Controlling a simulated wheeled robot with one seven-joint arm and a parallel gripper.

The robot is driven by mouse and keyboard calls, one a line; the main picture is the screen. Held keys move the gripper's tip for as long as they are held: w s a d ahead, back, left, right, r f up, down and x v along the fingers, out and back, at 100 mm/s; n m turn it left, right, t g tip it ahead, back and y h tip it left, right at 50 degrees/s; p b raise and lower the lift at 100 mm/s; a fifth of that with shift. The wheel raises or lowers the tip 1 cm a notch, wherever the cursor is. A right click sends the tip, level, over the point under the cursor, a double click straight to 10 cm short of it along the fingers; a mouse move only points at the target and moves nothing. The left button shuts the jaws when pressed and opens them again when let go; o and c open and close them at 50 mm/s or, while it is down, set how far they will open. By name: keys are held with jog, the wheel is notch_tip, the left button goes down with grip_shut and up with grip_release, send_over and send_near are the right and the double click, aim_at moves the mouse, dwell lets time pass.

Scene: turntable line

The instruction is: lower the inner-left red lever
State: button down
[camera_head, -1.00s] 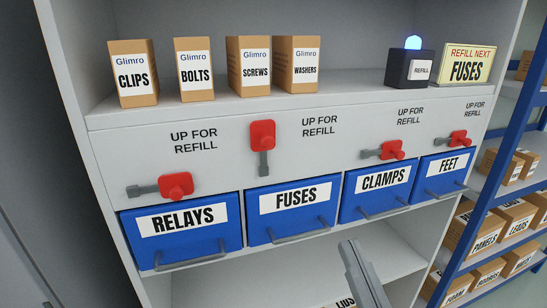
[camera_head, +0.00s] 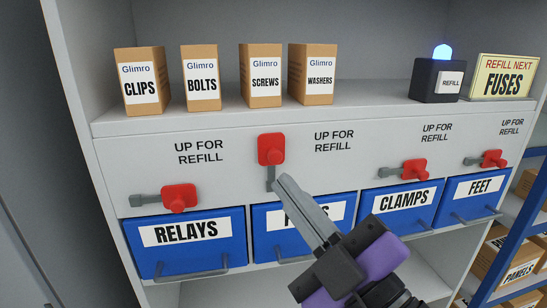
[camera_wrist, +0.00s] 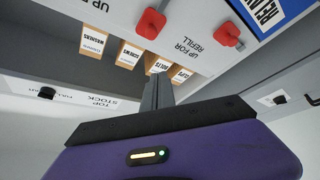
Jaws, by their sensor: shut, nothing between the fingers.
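The inner-left red lever (camera_head: 271,149) is above the blue FUSES drawer (camera_head: 341,212). Its red head points up, with the grey stem hanging below. In the wrist view it is the red lever at top centre (camera_wrist: 150,23). My gripper (camera_head: 281,181) is shut and empty. In the head view its fingertips are just below and right of the red head, by the stem's lower end; I cannot tell whether they touch. My fingers cover much of the FUSES label. The shut fingers show mid-frame in the wrist view (camera_wrist: 158,85).
The RELAYS lever (camera_head: 179,197), CLAMPS lever (camera_head: 414,169) and FEET lever (camera_head: 492,158) lie sideways. Above are cartons, including CLIPS (camera_head: 139,82) and WASHERS (camera_head: 311,74), a blue-lit REFILL box (camera_head: 437,79) and a "REFILL NEXT FUSES" sign (camera_head: 503,77).

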aim_at(274, 159)
jog(key=w+a+p, duration=0.1)
jog(key=w, duration=0.2)
jog(key=w+a+r+p, duration=0.1)
jog(key=w, duration=0.1)
jog(key=w+a+p, duration=0.1)
jog(key=w, duration=0.2)
jog(key=shift+w+a+r, duration=0.15)
jog(key=shift+w+a, duration=0.15)
jog(key=shift+a, duration=0.05)
jog(key=shift+w+d+f, duration=0.15)
jog(key=shift+d+f, duration=0.1)
jog(key=shift+f, duration=0.1)
jog(key=shift+w+d+f, duration=0.1)
jog(key=shift+d, duration=0.05)
